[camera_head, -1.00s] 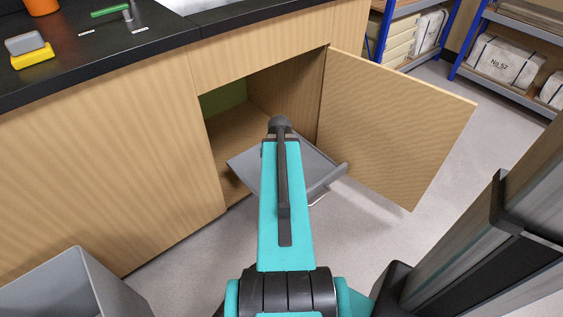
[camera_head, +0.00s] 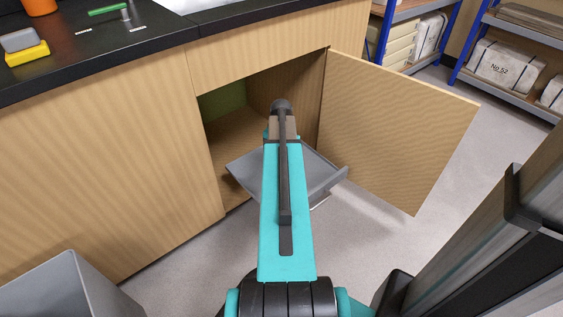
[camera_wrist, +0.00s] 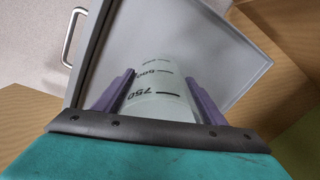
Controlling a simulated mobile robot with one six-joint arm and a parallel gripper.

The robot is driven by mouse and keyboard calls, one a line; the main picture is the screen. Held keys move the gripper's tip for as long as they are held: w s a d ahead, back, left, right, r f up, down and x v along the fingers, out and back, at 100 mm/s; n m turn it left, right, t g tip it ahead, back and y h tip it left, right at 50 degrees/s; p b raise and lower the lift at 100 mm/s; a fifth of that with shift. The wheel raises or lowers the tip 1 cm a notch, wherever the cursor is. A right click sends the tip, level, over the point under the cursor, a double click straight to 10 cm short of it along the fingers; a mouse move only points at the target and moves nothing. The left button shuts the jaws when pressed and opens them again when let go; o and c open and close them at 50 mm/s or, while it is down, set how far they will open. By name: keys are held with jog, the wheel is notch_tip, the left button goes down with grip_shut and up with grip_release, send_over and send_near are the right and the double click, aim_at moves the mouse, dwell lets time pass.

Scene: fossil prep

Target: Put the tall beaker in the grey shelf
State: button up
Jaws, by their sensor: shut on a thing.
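The tall beaker (camera_wrist: 158,98) is clear with dark graduation marks and shows in the wrist view between the two purple fingers of my gripper (camera_wrist: 152,88). My gripper is shut on it. The grey shelf (camera_head: 245,170) is pulled out of the open cupboard; it also shows in the wrist view (camera_wrist: 215,50), behind the beaker. From the wrist the beaker overlaps the shelf's flat surface; I cannot tell whether it touches it. In the head view my arm hides the gripper, the beaker and the middle of the shelf.
The cupboard door (camera_head: 395,125) stands open to the right of the shelf. A metal handle (camera_wrist: 73,37) is on the shelf's front. The black worktop (camera_head: 150,40) is above left. A grey bin (camera_head: 75,285) stands at lower left. Racks with wrapped blocks (camera_head: 505,63) stand at back right.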

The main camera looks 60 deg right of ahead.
jog(key=shift+w+d+f+b, duration=0.1)
jog(key=shift+w+d+b, duration=0.1)
jog(key=shift+w+d, duration=0.4)
jog(key=shift+w+d+f+b, duration=0.1)
jog(key=shift+w+d+b, duration=0.15)
jog(key=shift+d, duration=0.6)
jog(key=shift+w+d+f+b, duration=0.15)
jog(key=shift+w+d, duration=0.25)
jog(key=shift+d, duration=0.35)
jog(key=shift+f+b, duration=1)
jog(key=shift+f, duration=0.65)
jog(key=o, duration=1.1)
notch_tip(320, 180, up, 12)
jog(key=p, duration=0.4)
jog(key=shift+p, duration=0.4)
